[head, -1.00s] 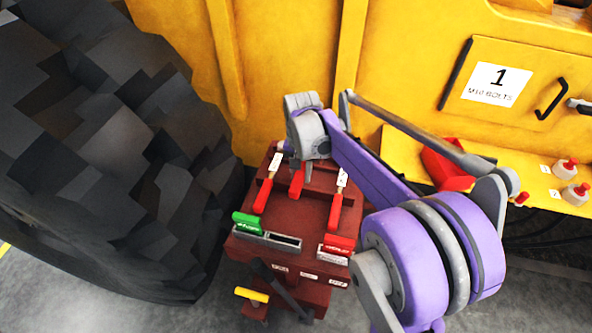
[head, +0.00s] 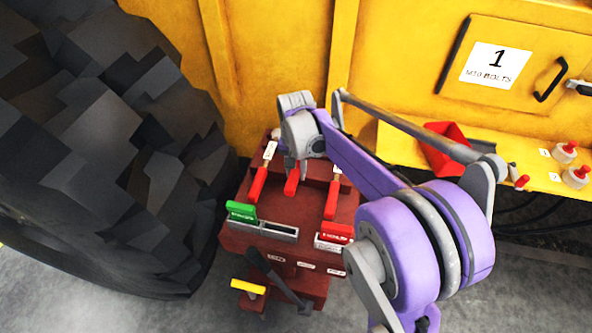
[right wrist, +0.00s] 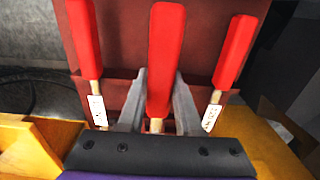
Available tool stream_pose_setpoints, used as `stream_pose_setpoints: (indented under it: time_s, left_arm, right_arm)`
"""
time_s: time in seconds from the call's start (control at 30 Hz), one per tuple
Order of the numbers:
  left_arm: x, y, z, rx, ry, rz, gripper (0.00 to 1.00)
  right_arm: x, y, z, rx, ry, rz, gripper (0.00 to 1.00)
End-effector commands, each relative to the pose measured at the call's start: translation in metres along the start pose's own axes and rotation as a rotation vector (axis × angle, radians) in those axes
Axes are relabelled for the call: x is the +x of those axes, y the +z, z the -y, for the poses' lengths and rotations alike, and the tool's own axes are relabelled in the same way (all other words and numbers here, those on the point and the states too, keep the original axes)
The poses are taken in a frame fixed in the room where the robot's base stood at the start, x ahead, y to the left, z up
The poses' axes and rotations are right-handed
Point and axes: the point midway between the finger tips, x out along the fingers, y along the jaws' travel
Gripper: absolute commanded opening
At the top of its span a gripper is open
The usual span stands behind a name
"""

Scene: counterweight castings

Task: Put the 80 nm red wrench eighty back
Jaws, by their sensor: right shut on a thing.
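My right gripper (head: 302,172) is shut on the middle red-handled wrench (head: 291,184), over the upper part of the dark red cart. In the right wrist view, that wrench (right wrist: 166,60) stands between the two grey fingers (right wrist: 157,105), its handle pointing away. Its label is hidden, so I cannot read its size, nor tell whether it rests on the rack. A left red wrench (right wrist: 85,45) and a right red wrench (right wrist: 234,52) flank it, each with a white tag too small to read. They also show in the head view, left (head: 257,184) and right (head: 332,198).
The cart (head: 290,218) carries a green block (head: 241,211) and a red block (head: 337,231) at its front. A big black tyre (head: 90,150) stands close left. A yellow machine body (head: 270,60) with a ledge (head: 400,140) lies behind and right.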

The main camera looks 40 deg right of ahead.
Motion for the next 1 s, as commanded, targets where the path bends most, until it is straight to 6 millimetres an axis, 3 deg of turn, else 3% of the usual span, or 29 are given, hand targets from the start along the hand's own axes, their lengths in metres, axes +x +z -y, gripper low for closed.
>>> stream_pose_setpoints:
  time_s: [1.0]
  left_arm:
    - [0.014, 0.008, 0.0, 0.0, 0.0, 0.005, 0.0]
  right_arm:
    - [0.023, 0.0, 0.0, 0.0, 0.0, -0.002, 0.0]
